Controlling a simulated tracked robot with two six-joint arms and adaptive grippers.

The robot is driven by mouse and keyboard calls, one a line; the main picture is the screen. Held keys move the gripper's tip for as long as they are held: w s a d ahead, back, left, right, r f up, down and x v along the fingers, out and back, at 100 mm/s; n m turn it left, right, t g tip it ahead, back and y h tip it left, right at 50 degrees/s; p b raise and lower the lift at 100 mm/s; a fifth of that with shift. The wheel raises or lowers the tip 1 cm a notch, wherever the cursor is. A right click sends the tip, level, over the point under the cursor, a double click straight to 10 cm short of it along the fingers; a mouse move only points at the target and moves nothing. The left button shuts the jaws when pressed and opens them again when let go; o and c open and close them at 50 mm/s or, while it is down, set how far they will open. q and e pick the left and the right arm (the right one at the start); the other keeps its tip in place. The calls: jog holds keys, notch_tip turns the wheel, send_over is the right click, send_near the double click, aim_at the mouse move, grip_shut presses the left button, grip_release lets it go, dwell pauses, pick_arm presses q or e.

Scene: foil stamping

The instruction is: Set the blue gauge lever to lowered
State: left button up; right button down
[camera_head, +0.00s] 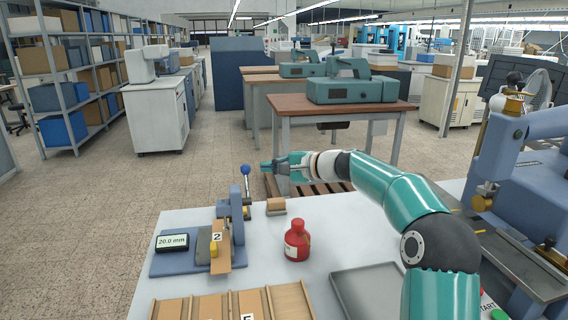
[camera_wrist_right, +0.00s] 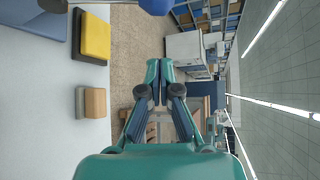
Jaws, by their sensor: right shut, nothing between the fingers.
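The blue ball knob (camera_head: 246,170) of the gauge lever stands at the top of a thin upright rod on the blue-grey gauge (camera_head: 235,200). The gauge display (camera_head: 172,241) reads 20.0 mm. My right gripper (camera_head: 263,165) is shut and empty, pointing left, close to the right of the knob; I see no clear contact. In the wrist view the shut fingertips (camera_wrist_right: 158,66) are in the middle, and the blue knob (camera_wrist_right: 157,4) is cut off by the top edge. My left gripper is not in view.
A card marked 2 (camera_head: 220,258) is at the gauge. A small tan block (camera_head: 276,204), a red bottle (camera_head: 297,241), a grey tray (camera_head: 368,294) and a wooden rack (camera_head: 200,308) are on the white table (camera_head: 195,217). A blue press (camera_head: 510,180) stands at the right.

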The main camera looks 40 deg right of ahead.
aim_at(247, 183)
jog(key=a, duration=0.4)
jog(key=shift+w+r, duration=0.3)
jog(key=shift+w, duration=0.1)
